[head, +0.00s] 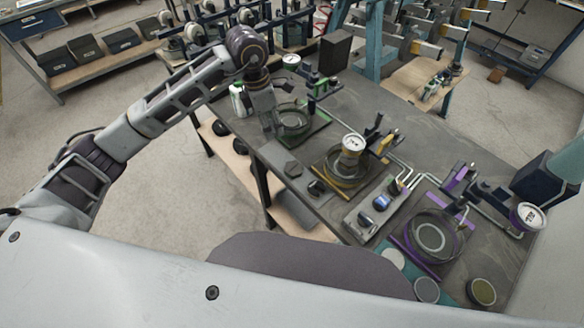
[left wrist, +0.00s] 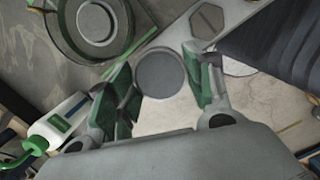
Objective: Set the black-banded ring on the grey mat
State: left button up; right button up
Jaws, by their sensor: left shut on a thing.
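My left gripper (head: 266,122) is over the table beside the green-framed station. In the left wrist view a dark grey round piece (left wrist: 160,75) with a darker rim shows between the fingers of this gripper (left wrist: 166,84). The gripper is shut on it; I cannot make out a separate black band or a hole. A grey mat (head: 299,183) lies on the table below and to the right of the gripper. A dark hexagonal piece (head: 293,169) lies on it, and it also shows in the left wrist view (left wrist: 207,20). My right gripper is not in view.
The green-rimmed round fixture (head: 293,121) stands close right of the gripper. A white bottle (head: 238,100) is close left. A gauge (head: 353,144), a yellow fixture, and a purple fixture (head: 432,238) stand further right. The table's near edge borders the mat.

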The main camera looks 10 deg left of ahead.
pick_arm(q)
send_over(275, 152)
jog(key=shift+s+a+f+p, duration=0.1)
jog(key=shift+f+p, duration=0.15)
jog(key=shift+f, duration=1.3)
jog(key=shift+s+a+f+p, duration=0.1)
jog(key=shift+f+p, duration=0.1)
jog(key=shift+f, duration=1.3)
jog(key=shift+f, duration=0.2)
jog(key=shift+f+p, duration=0.3)
jog(key=shift+f, duration=1.4)
jog(key=shift+f, duration=0.2)
jog(key=o, duration=1.1)
jog(key=shift+o, duration=0.2)
